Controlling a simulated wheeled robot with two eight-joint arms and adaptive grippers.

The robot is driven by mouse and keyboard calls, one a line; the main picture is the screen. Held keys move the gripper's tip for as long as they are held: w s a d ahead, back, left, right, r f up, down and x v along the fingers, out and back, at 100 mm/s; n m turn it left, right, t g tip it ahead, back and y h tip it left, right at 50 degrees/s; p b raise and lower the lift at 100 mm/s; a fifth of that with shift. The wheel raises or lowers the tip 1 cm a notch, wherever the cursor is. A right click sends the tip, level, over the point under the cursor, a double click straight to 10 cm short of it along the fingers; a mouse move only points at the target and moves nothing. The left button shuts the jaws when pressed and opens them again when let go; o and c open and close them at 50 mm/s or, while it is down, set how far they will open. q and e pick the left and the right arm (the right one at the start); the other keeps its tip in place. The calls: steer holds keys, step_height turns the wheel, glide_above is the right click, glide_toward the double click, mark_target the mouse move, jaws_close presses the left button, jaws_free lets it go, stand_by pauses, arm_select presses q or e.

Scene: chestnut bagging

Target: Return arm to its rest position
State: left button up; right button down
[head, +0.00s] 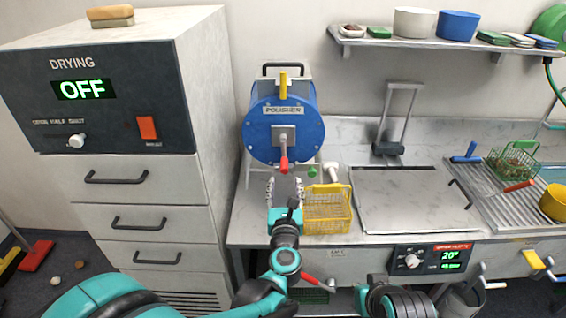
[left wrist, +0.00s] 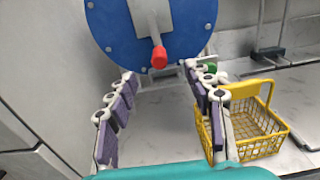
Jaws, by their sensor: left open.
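My left gripper (head: 286,188) is in front of the polisher, with its arm coming in from the lower left. In the left wrist view its two padded fingers (left wrist: 160,95) are spread apart with nothing between them. The blue polisher drum (head: 281,122) with its red-tipped handle is just beyond and above the fingertips. The yellow basket (head: 327,209) stands on the counter just right of the gripper; it looks empty in the left wrist view (left wrist: 250,135). Part of my right arm (head: 395,300) shows at the bottom; its gripper is out of frame.
The drying cabinet (head: 120,150), reading OFF, stands at the left. A green basket (head: 513,163) of brown contents is at the right. A shelf (head: 420,42) holds bowls. Small items lie on the floor.

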arm_select(q)
steer(key=shift+s, duration=0.55)
step_height(320, 180, up, 6)
steer(key=s+r+m+h, duration=0.1)
steer(key=s+m+h, duration=0.3)
steer(key=m, duration=0.9)
steer(key=s+a+f+m+g+y, duration=0.2)
steer(key=s+a+f+m+g, duration=0.3)
steer(key=s+a+f+m, duration=0.3)
steer(key=s+a+f+m+g+y, duration=0.2)
steer(key=s+a+f+m+g, duration=0.4)
steer(key=m, duration=0.9)
steer(key=s+a+f, duration=0.2)
steer(key=s+a, duration=0.2)
steer(key=s, duration=0.2)
steer(key=shift+a, duration=0.2)
